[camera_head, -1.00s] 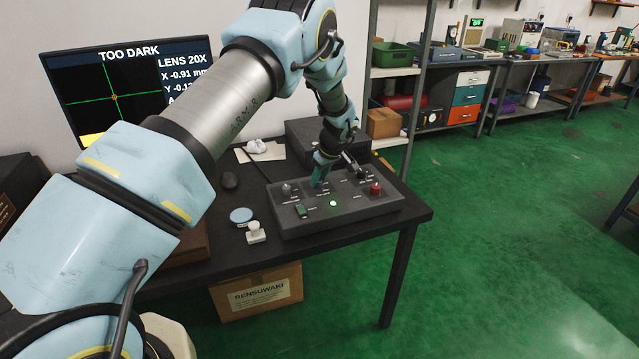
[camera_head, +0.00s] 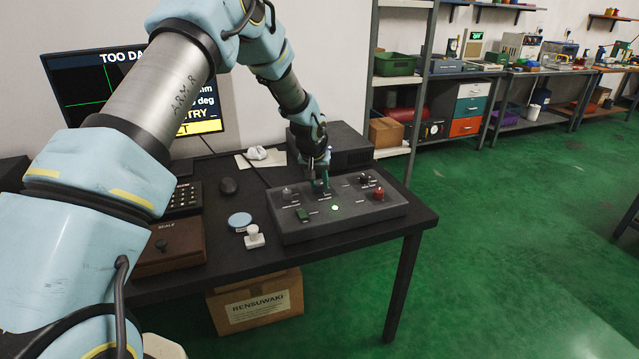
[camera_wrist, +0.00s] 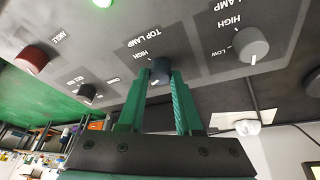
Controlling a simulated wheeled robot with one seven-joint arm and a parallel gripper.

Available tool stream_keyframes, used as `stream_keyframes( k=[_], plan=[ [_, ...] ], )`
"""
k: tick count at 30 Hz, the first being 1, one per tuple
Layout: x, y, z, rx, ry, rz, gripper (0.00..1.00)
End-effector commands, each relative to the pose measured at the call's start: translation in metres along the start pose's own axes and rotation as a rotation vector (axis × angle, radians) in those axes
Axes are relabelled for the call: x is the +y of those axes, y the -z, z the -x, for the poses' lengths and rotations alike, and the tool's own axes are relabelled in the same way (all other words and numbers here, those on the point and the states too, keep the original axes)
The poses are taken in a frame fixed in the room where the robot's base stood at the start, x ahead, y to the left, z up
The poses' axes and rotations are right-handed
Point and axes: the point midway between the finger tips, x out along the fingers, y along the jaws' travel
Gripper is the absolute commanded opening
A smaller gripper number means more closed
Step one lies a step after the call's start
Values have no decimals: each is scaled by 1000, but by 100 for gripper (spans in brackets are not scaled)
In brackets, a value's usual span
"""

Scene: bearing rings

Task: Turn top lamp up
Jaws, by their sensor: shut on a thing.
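The dark control box (camera_head: 290,230) lies on the black table, with several knobs, a lit green lamp and a green switch on top. In the head view, my gripper (camera_head: 321,186) reaches down onto the box's back middle and partly hides the knob. The monitor (camera_head: 75,90) reads "TOO DA..." with the rest covered by my arm.
A grey knob (camera_wrist: 250,45) marked HIGH and LOW sits beside the held one. A red knob (camera_head: 378,193) stands at the box's right. A white stamp-like piece (camera_head: 254,238), blue disc (camera_head: 239,220) and mouse (camera_head: 229,186) lie left of the box.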

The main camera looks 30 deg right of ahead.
Motion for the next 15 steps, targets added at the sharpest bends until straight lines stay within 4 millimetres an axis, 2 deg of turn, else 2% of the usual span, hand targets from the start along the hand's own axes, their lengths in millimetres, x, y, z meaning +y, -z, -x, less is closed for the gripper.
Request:
stream_keyframes(
  k=[15],
  plan=[
    [-4,1,0,-17,-181,-426,0]
  ],
)
